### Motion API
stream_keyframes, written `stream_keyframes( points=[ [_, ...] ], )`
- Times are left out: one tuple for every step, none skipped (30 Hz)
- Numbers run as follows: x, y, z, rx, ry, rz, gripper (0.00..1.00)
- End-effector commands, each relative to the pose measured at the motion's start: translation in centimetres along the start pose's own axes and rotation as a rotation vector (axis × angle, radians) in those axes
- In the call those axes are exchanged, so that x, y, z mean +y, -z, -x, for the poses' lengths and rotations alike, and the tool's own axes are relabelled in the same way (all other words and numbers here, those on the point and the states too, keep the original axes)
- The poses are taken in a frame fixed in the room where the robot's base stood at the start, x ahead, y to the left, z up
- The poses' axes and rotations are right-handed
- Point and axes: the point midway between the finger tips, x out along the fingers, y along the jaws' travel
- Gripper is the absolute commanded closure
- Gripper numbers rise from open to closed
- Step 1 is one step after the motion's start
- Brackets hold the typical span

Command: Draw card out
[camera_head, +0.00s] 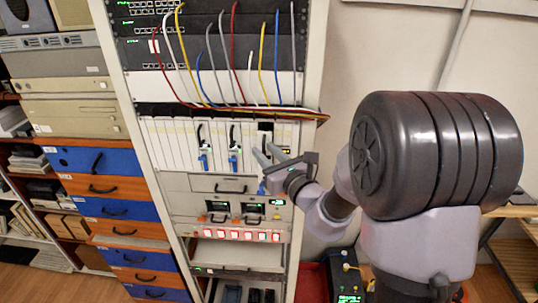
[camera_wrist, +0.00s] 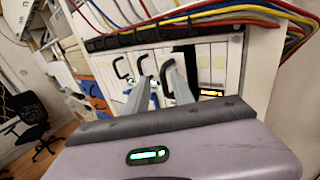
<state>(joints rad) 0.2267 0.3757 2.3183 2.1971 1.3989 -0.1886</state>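A row of upright white cards (camera_head: 170,145) fills a chassis in the rack. Two cards with black handles and blue latches, a left one (camera_head: 203,150) and a right one (camera_head: 233,150), stand in the row. My gripper (camera_head: 266,151) is at the row's right part, its two grey fingers apart. In the wrist view the fingers (camera_wrist: 160,82) point at the card fronts, with a black handle (camera_wrist: 166,82) showing between them. I cannot tell whether they touch it. A dark gap (camera_wrist: 190,58) shows just right of the fingers. The fingers and wrist hide the lower card fronts.
Red, yellow, blue and white cables (camera_head: 235,55) hang above the cards and run off right. Below are a drawer (camera_head: 222,184) and units with lit displays (camera_head: 252,207). Blue and orange drawers (camera_head: 95,160) stand left. A black chair (camera_wrist: 30,125) is in the wrist view.

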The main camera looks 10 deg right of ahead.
Motion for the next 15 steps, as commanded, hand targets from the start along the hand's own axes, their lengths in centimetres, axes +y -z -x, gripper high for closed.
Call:
stream_keyframes(
  points=[
    [0.0,0.0,0.2,0.000,0.001,0.000,0.70],
    [-0.1,0.0,0.4,0.000,0.001,0.001,0.70],
    [-0.1,0.1,0.9,0.000,0.002,0.001,0.70],
    [-0.1,0.1,1.4,0.000,0.002,0.001,0.70],
    [-0.1,0.2,2.0,-0.001,0.003,0.001,0.70],
    [-0.1,0.2,3.1,-0.001,0.004,0.001,0.70],
    [-0.1,0.2,4.0,-0.001,0.004,0.002,0.70],
    [-0.1,0.3,5.0,-0.001,0.005,0.002,0.70],
    [-0.1,0.3,6.4,-0.002,0.006,0.001,0.70],
    [-0.2,0.3,7.5,-0.002,0.007,0.001,0.70],
    [-0.1,0.3,8.5,-0.002,0.007,0.002,0.70],
    [0.0,0.6,9.2,-0.008,0.001,0.004,0.70],
    [0.1,0.9,9.3,-0.012,-0.006,0.006,0.70],
    [0.1,1.1,9.5,-0.014,-0.010,0.005,0.70],
    [0.1,1.1,9.9,-0.014,-0.012,0.004,0.70]
  ],
)
